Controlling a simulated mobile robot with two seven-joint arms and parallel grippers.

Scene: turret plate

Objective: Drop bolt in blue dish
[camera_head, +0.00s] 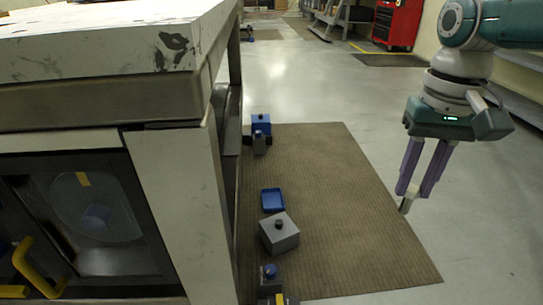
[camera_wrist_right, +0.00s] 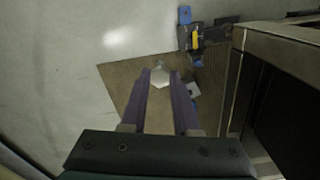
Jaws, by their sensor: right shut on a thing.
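The blue dish (camera_head: 272,200) is a small, shallow square tray on the brown mat, and it looks empty. My right gripper (camera_head: 413,190) has purple fingers and hangs in the air to the right of the dish, clear of it. It is shut on a pale bolt (camera_head: 405,206) that sticks out below the fingertips. In the right wrist view, the bolt's pale hexagonal head (camera_wrist_right: 160,77) shows between the fingertips. My left gripper is in neither view.
A grey box with a dark knob (camera_head: 280,234) stands just in front of the dish. Blue-and-grey blocks stand behind it (camera_head: 261,130) and nearer me (camera_head: 270,278). A large white-topped bench (camera_head: 110,45) borders the mat (camera_head: 345,200) on the left. The floor on the right is clear.

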